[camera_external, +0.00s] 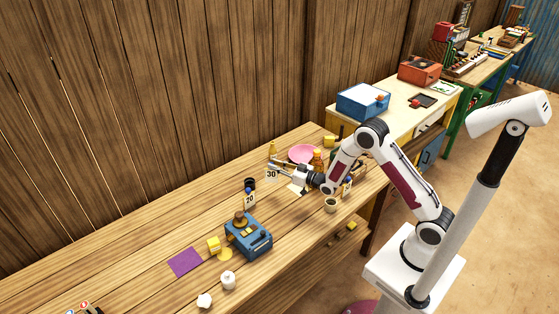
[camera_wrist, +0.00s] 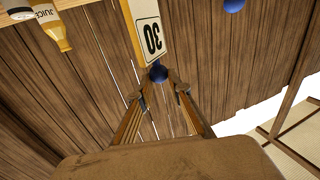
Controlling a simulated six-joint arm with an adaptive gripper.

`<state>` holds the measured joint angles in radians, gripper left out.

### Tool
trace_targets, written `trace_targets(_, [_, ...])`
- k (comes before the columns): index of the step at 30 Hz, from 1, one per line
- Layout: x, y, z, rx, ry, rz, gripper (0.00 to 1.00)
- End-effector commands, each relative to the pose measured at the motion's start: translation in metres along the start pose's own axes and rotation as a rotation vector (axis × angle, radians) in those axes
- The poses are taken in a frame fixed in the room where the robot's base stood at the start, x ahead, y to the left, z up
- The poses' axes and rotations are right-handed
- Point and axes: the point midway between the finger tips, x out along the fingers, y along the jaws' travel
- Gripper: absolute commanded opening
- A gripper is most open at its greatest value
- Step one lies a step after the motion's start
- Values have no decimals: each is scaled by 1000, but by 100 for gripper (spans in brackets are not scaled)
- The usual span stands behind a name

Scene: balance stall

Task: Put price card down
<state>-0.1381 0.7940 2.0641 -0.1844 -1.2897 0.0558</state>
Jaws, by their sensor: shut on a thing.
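The price card marked 30 (camera_external: 271,174) is white and hangs at the tip of my gripper (camera_external: 274,167) over the back part of the wooden stall table. In the wrist view the card (camera_wrist: 152,38) appears upside down, with a blue ball (camera_wrist: 158,73) at its end between my fingertips (camera_wrist: 161,92). My gripper is shut on the card by this ball. Whether the card's foot touches the table cannot be told. A second price card, marked 20 (camera_external: 249,199), stands on the table to the left and nearer the front.
A pink plate (camera_external: 301,153) and bottles (camera_external: 317,158) are near my gripper. A juice bottle (camera_wrist: 50,26) shows in the wrist view. A blue scale (camera_external: 248,236) and a purple mat (camera_external: 185,261) lie to the left. The table (camera_external: 165,225) is bare along its back left.

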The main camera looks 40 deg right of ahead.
Motion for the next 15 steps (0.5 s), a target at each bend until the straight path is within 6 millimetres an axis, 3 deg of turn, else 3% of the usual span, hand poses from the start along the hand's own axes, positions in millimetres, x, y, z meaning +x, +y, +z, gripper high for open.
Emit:
trace_targets(6, [0, 0, 23, 0, 0, 0, 2])
trace_targets(15, [0, 0, 29, 0, 2, 0, 2])
